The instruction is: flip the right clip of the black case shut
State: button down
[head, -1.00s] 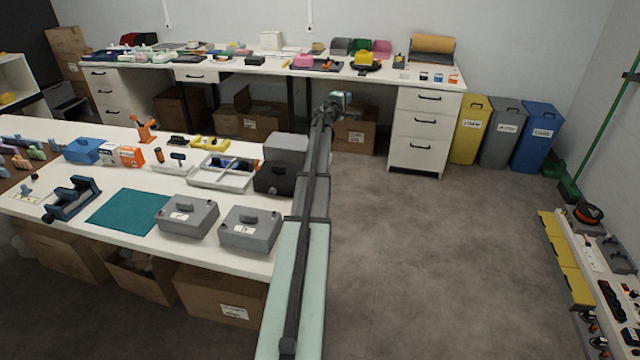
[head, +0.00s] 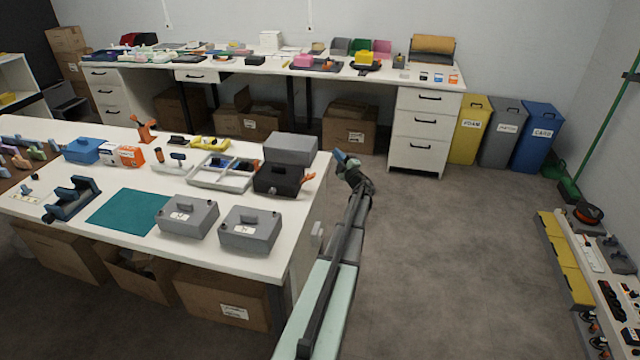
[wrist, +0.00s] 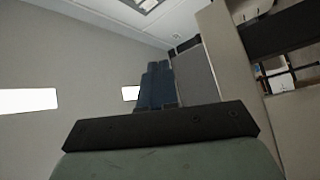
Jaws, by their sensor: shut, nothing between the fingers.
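The black case (head: 278,181) stands at the right end of the near table, with a grey box (head: 290,148) that appears to rest on it or stand just behind. An orange clip (head: 308,177) sticks out from the case's right side. My gripper (head: 341,157) is right of the case, past the table's edge, apart from the clip. In the wrist view its blue fingers (wrist: 157,84) are together with nothing between them. The wrist view does not clearly show the case or the clip.
Two grey cases (head: 187,217) (head: 250,229) stand on the table in front of the black case. A grey tray (head: 222,178) is just left of it. The floor right of the table is open. Cartons stand under both tables.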

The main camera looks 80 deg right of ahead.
jog(key=s+a+f+n+t+y, duration=0.3)
jog(key=a+f+n+t+y, duration=0.2)
jog(key=a+n+t+y, duration=0.2)
jog(key=s+a+f+n+t+y, duration=0.3)
jog(key=a+f+n+t+y, duration=0.3)
jog(key=a, duration=0.6)
jog(key=n+t+y, duration=0.1)
jog(key=y, duration=0.1)
jog(key=shift+s+a+n+y, duration=0.15)
jog(key=shift+a+n+y, duration=0.15)
jog(key=shift+n+y, duration=0.1)
send_near(307, 177)
jog(key=r, duration=0.1)
jog(key=w+r, duration=0.1)
jog(key=r, duration=0.1)
jog(key=w+d+r, duration=0.1)
jog(key=r, duration=0.1)
jog(key=shift+w, duration=0.1)
jog(key=shift+r, duration=0.15)
